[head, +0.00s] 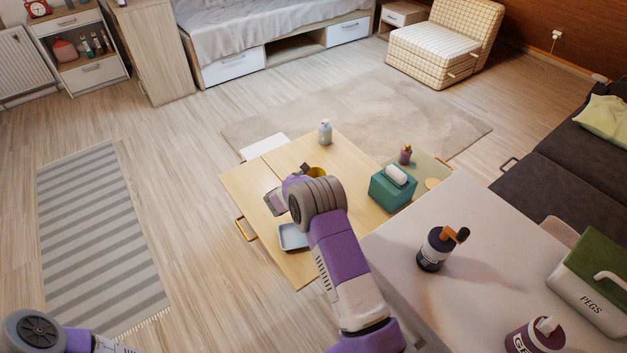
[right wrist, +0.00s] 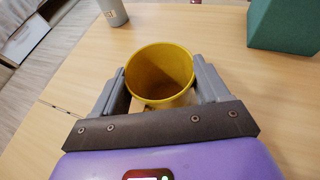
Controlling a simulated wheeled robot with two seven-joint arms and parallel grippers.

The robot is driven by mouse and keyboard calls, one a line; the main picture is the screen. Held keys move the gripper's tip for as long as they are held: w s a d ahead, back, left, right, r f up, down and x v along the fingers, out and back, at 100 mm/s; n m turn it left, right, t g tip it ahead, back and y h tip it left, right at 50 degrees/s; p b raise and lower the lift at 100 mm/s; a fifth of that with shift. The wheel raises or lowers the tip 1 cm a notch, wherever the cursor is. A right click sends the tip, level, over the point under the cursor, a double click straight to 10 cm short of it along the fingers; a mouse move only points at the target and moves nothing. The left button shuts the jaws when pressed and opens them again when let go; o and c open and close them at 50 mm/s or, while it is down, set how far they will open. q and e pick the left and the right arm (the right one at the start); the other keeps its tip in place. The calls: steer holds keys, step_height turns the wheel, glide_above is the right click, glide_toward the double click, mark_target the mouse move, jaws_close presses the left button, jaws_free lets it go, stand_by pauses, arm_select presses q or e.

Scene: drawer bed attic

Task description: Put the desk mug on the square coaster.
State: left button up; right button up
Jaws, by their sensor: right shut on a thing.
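The mug (head: 319,170) is yellow and stands upright at the wooden table, mostly hidden behind my right wrist in the head view. In the right wrist view the mug (right wrist: 160,72) sits between the two grey fingers of my right gripper (right wrist: 163,85), which is shut on it. I look down into its empty inside. Whether its base touches the table is hard to tell. A pale blue square piece with a raised rim (head: 291,237) lies near the table's front edge, beside my right arm; it may be the square coaster. My left gripper is out of view.
A grey bottle (head: 325,132) stands at the table's far corner. A green tissue box (head: 392,187) and a small brown bottle (head: 405,155) are to the right. A light counter (head: 480,220) with a dark canister (head: 436,250) fills the lower right. Bare tabletop lies left of my gripper.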

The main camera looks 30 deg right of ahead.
steer(key=shift+r, duration=0.2)
steer(key=shift+f, duration=0.15)
steer(key=shift+f, duration=0.15)
steer(key=o, duration=1.2)
steer(key=shift+r, duration=0.3)
steer(key=shift+p+v, duration=1.45)
steer(key=shift+v, duration=4.55)
